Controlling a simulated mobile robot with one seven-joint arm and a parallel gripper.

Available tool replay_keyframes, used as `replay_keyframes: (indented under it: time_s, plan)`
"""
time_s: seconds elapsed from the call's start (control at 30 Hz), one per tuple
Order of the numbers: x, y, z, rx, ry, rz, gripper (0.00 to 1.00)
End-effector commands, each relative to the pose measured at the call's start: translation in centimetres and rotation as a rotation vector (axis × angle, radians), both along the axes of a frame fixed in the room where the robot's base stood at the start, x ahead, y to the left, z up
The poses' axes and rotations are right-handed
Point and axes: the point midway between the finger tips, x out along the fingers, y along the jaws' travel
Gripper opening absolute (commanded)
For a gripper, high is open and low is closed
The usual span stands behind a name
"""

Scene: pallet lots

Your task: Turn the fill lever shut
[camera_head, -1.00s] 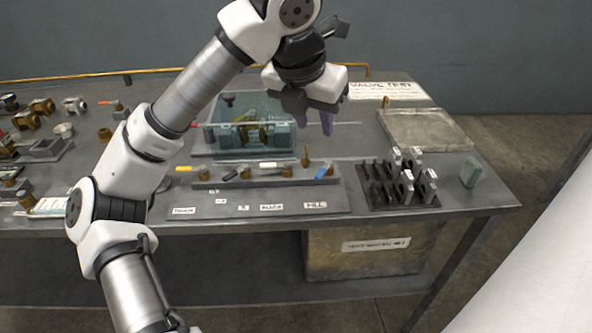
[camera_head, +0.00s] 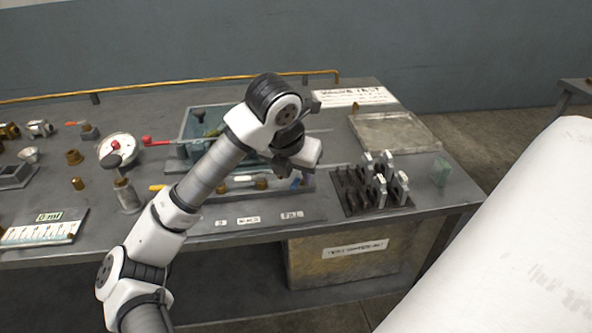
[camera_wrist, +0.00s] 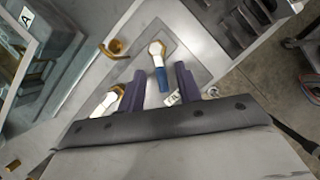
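The fill lever is a blue handle (camera_wrist: 162,80) on a white and brass valve (camera_wrist: 155,49). In the wrist view it points from the valve toward my gripper (camera_wrist: 161,76). My gripper is open, its two dark fingers on either side of the blue handle with a visible gap on both sides. In the head view, a small bit of the blue handle (camera_head: 295,184) shows just below my gripper (camera_head: 297,171), whose fingertips are mostly hidden. The FILL label (camera_head: 292,215) lies on the plate in front of it.
A white-handled valve (camera_wrist: 107,102) sits close beside my left finger in the wrist view. A clear-walled tank (camera_head: 200,122) stands behind the valve row. A rack of upright pieces (camera_head: 378,190) is to the right. A dial gauge (camera_head: 117,150) stands at left.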

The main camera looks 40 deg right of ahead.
Motion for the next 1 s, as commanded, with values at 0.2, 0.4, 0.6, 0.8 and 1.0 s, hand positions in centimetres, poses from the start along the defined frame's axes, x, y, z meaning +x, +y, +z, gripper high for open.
replay_keyframes:
  time_s: [0.2,0.4,0.6,0.8,1.0]
  plan:
    - [0.05,-0.14,-0.36,0.0,0.0,-0.001,0.34]
    - [0.05,-0.13,-0.33,0.0,0.0,-0.001,0.24]
    - [0.05,-0.13,-0.32,0.0,0.0,0.0,0.0]
    - [0.09,-0.11,-0.33,0.0,-0.001,-0.004,0.0]
    - [0.31,-0.02,-0.44,0.0,-0.002,-0.049,0.0]
